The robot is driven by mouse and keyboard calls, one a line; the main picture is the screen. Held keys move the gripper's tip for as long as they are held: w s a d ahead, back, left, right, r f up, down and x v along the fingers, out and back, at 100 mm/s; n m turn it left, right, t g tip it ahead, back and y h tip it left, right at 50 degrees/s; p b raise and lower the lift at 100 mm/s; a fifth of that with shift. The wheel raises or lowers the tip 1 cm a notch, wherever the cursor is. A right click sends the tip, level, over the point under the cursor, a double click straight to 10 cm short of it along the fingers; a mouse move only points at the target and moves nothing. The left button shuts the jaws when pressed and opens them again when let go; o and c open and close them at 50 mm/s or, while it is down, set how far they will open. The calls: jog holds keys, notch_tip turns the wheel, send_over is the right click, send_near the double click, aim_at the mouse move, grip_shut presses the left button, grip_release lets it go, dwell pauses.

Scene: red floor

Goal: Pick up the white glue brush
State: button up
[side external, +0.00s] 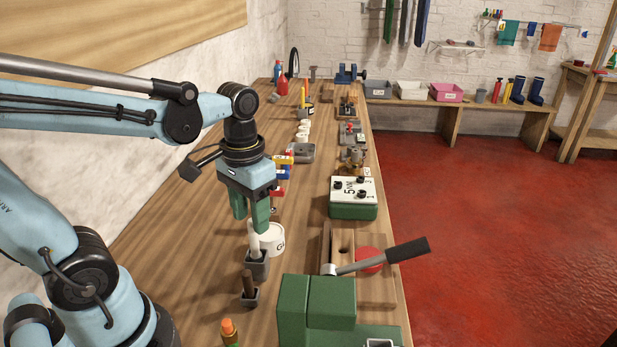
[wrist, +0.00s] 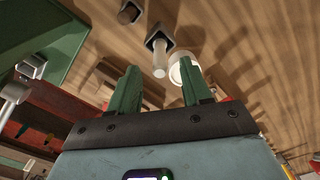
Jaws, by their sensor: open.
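The white glue brush (side external: 254,240) stands upright in a small grey square holder (side external: 257,264) on the wooden bench. In the wrist view its pale handle (wrist: 160,60) points toward me, between the fingertip lines. My gripper (side external: 251,221) has green fingers, is open and empty, and points down just above the brush. In the side view one fingertip is close to the handle's top; I cannot tell whether they touch. A white glue pot (side external: 273,239) stands right behind the brush, partly hidden by it, and shows near the right finger in the wrist view (wrist: 179,73).
A second holder with a brown handle (side external: 249,283) stands nearer the camera. A green block (side external: 318,305) and a lever press (side external: 378,258) stand to the right. A green-and-white box (side external: 353,198) and small colored items lie farther back. Bare bench surrounds the holders' left side.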

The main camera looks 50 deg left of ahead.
aim_at(255, 256)
jog(key=shift+f, duration=3.5)
grip_shut()
